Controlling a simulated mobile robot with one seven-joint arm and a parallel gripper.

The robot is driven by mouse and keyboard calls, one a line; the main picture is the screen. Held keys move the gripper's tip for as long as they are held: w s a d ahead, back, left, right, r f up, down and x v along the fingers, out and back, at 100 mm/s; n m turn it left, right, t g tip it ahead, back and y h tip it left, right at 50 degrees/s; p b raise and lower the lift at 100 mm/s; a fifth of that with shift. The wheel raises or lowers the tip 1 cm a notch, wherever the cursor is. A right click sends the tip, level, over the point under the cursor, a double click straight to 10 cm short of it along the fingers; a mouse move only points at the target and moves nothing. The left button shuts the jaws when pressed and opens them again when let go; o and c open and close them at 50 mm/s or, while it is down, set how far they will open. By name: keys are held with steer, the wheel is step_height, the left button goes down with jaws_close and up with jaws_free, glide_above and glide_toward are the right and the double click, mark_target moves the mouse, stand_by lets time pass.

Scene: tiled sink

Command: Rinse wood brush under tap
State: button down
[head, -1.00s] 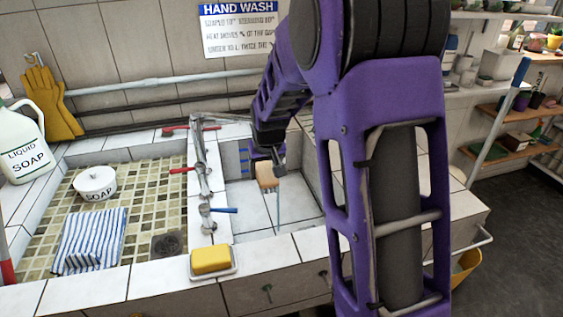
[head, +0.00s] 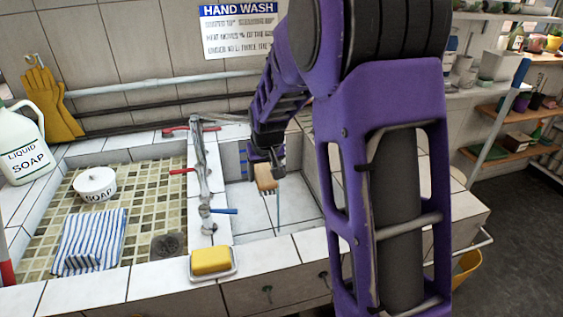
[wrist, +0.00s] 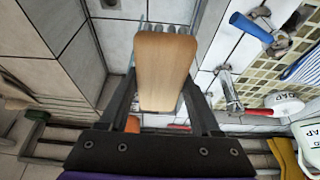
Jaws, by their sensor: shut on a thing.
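The wood brush is a light wooden block (head: 265,178) with pale bristles at its edge. My gripper (wrist: 165,95) is shut on the brush (wrist: 163,72), one dark finger on each side of it. In the head view my gripper (head: 277,160) holds it over the right, white-tiled basin (head: 255,208), right of the tap. The metal tap (head: 204,185) has a red handle (head: 182,171) and a blue handle (head: 222,210). Its spout also shows in the wrist view (wrist: 228,92), apart from the brush. A thin bluish line (head: 279,212) shows below the brush; I cannot tell whether it is water.
A yellow soap bar on a dish (head: 211,262) sits on the front ledge. The left basin holds a striped cloth (head: 90,240) and a soap pot (head: 95,184). A liquid soap jug (head: 22,150) stands at the left. Tiled walls bound the right basin.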

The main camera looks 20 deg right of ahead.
steer(key=shift+r, duration=0.1)
stand_by(0.3)
steer(key=s+a+r+p, duration=0.2)
steer(key=s+a+r, duration=0.1)
steer(key=a, duration=0.1)
steer(key=shift+r, duration=0.4)
steer(key=shift+s, duration=0.1)
stand_by(0.4)
